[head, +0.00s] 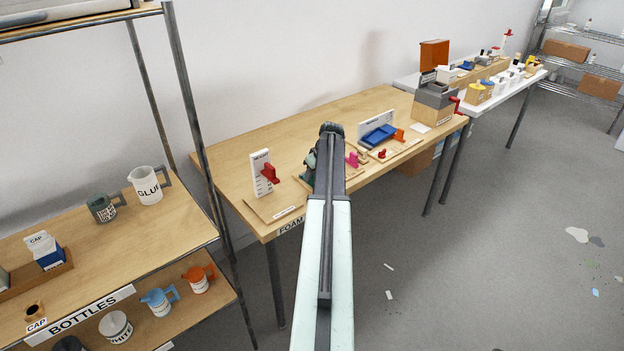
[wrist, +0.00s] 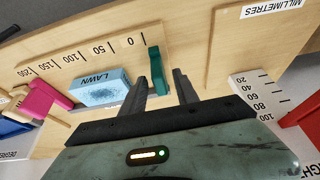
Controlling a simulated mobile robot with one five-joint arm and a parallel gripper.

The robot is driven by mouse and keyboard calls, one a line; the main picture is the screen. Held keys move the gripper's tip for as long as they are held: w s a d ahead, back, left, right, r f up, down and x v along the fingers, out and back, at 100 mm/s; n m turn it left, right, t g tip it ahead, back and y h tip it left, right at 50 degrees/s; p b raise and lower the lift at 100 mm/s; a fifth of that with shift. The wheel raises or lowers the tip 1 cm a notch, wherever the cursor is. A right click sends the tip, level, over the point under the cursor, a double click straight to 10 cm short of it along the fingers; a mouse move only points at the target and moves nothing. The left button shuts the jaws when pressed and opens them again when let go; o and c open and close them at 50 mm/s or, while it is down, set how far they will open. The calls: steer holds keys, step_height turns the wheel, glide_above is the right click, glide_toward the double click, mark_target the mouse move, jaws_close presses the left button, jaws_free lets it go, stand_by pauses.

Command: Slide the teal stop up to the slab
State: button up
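The teal stop (wrist: 156,68) stands at the 0 end of a printed scale on a wooden board (wrist: 95,55) in the wrist view. The slab (wrist: 104,87), a light blue speckled block marked LAWN, lies to its left along the scale, with a gap between them. My gripper (wrist: 161,80) is open. In the head view my gripper (head: 325,150) is over the wooden table, and my arm hides the stop and slab.
Left of the slab is a pink piece (wrist: 44,98), with a blue block (wrist: 12,128) beyond. To the right stand a white scale plate (wrist: 256,95) and a red piece (wrist: 300,118). The head view shows the white upright (head: 260,173) left of my arm on the table (head: 235,150).

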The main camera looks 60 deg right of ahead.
jaws_close()
stand_by(1.3)
